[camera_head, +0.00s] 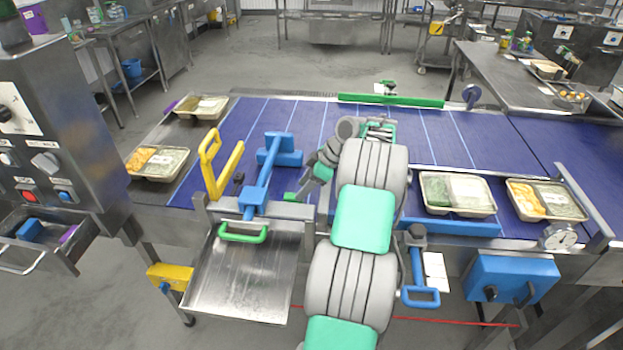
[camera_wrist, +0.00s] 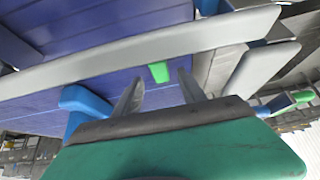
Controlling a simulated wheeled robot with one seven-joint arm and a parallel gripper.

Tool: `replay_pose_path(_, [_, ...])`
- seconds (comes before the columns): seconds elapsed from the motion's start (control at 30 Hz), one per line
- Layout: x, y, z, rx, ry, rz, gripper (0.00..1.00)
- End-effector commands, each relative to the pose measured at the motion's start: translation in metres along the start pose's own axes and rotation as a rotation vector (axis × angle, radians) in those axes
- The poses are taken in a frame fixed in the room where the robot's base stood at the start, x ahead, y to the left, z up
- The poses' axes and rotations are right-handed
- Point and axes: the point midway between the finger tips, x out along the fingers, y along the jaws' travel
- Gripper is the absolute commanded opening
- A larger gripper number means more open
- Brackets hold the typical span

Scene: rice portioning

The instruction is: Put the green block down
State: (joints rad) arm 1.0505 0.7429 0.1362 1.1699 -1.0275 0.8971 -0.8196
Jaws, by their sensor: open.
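The small green block (camera_head: 291,197) is at the near edge of the blue conveyor, just left of my gripper (camera_head: 305,190). In the wrist view the green block (camera_wrist: 159,72) shows in the space just beyond my two fingertips (camera_wrist: 158,88), beside a grey metal rail (camera_wrist: 100,62). The fingers are apart, with a gap between them, and neither is seen pressing on the block. What lies directly under the block is hard to tell. My arm hides part of the conveyor around it in the head view.
A blue lever fixture (camera_head: 258,190) and a yellow handle (camera_head: 221,170) stand left of my gripper. A steel tray (camera_head: 240,285) with a green handle (camera_head: 243,233) is in front. Food trays (camera_head: 457,193) sit on the belt at right. The belt's middle (camera_head: 440,140) is clear.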

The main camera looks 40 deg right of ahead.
Motion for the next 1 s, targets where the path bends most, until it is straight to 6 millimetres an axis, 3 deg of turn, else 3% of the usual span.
replay_pose_path(0.1, [-0.033,0.002,0.0,-0.001,0.0,0.005,0.48])
replay_pose_path(0.2, [-0.054,0.001,-0.001,0.0,0.0,0.003,0.48])
replay_pose_path(0.43, [-0.069,0.0,-0.002,0.0,-0.001,0.0,0.48])
replay_pose_path(0.5, [-0.068,-0.004,-0.016,0.008,-0.007,0.0,0.48])
replay_pose_path(0.57, [-0.066,-0.011,-0.044,0.028,-0.021,0.001,0.48])
replay_pose_path(0.67, [-0.057,-0.047,-0.117,0.1,-0.063,0.01,0.48])
replay_pose_path(0.7, [-0.052,-0.071,-0.147,0.138,-0.084,0.018,0.48])
replay_pose_path(0.77, [-0.046,-0.113,-0.185,0.2,-0.117,0.035,0.48])
replay_pose_path(0.8, [-0.043,-0.143,-0.203,0.24,-0.138,0.05,0.48])
replay_pose_path(0.9, [-0.037,-0.223,-0.227,0.334,-0.18,0.098,0.48])
replay_pose_path(1.0, [-0.035,-0.299,-0.22,0.421,-0.211,0.158,0.48])
